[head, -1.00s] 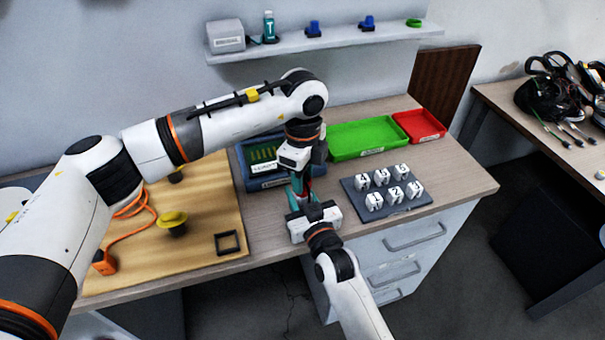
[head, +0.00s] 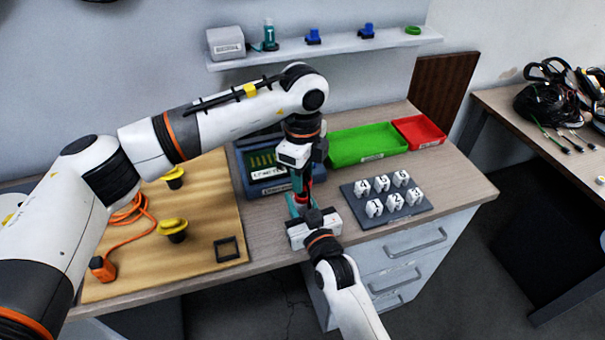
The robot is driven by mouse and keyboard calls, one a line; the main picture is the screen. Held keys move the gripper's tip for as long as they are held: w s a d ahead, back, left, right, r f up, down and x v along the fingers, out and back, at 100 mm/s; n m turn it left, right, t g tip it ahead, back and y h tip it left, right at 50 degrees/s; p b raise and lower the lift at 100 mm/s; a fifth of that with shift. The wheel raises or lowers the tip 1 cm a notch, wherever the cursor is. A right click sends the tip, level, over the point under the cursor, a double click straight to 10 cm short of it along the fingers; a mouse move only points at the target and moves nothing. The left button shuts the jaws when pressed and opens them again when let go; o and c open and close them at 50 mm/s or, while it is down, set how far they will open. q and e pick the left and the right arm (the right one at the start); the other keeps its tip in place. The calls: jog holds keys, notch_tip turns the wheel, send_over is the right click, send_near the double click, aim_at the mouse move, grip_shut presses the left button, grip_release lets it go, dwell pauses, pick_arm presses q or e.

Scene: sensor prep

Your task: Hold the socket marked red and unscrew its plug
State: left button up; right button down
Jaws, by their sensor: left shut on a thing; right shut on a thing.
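My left gripper (head: 302,194) points straight down from above, beside the blue device. My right gripper (head: 308,213) reaches up from the front edge of the table, just below it. Both are shut on a small upright assembly between them, the left on its upper part and the right on its lower part. A red patch on the socket (head: 309,185) shows between the jaws, with teal parts close by. The plug is mostly hidden by the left jaws, and I cannot make out its thread or any gap.
A blue device (head: 284,187) with a lit screen stands right behind. A green tray (head: 367,157) and a red tray (head: 437,143) lie at the back right. A dark board (head: 421,210) holds several numbered white blocks. A wooden board (head: 215,190) with yellow knobs lies left.

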pick_arm(q)
jog(key=shift+r, duration=0.1)
pick_arm(e)
jog(key=shift+f, duration=0.1)
pick_arm(q)
jog(key=shift+r, duration=1.95)
pick_arm(e)
jog(key=c, duration=0.9)
grip_release()
jog(key=shift+c, duration=0.2)
